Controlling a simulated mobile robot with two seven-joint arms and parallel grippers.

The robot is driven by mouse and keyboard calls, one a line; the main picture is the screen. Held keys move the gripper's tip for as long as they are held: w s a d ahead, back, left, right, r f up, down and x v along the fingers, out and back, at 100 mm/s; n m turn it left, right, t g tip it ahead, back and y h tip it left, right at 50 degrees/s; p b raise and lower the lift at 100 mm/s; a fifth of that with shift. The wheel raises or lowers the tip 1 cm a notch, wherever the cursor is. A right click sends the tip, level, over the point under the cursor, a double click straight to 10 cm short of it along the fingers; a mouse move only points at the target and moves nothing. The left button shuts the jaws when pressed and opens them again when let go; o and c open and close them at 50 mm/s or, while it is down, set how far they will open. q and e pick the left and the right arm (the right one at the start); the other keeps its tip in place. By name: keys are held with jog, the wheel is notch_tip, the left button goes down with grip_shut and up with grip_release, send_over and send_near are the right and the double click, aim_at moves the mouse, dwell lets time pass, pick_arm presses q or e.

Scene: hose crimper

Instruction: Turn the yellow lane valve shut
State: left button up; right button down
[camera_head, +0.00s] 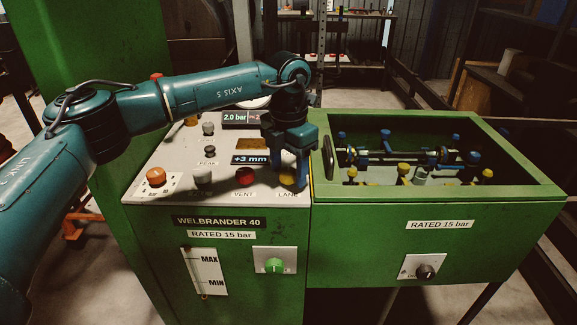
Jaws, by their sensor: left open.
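The yellow lane valve (286,181) is a small yellow knob at the front right corner of the white sloping panel, just above the LANE label. My left gripper (290,174) points down over it with blue fingers apart, one on each side of the knob as seen here. The fingers partly hide the knob, and I cannot tell whether they touch it or which way it is turned. My right gripper is not in view.
On the panel (225,187), a red VENT knob (244,176), a grey knob (202,175) and an orange button (156,177) stand left of the valve. Displays read 2.0 bar and +3 mm. An open green trough (440,204) with blue and yellow fittings lies to the right.

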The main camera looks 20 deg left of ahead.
pick_arm(q)
jog(key=shift+f, duration=0.1)
jog(key=shift+c, duration=0.5)
jog(key=c, duration=0.9)
jog(key=shift+n, duration=0.3)
jog(key=n, duration=0.3)
jog(key=shift+n, duration=0.3)
jog(key=n, duration=0.4)
jog(key=shift+n, duration=0.3)
jog(key=n, duration=0.9)
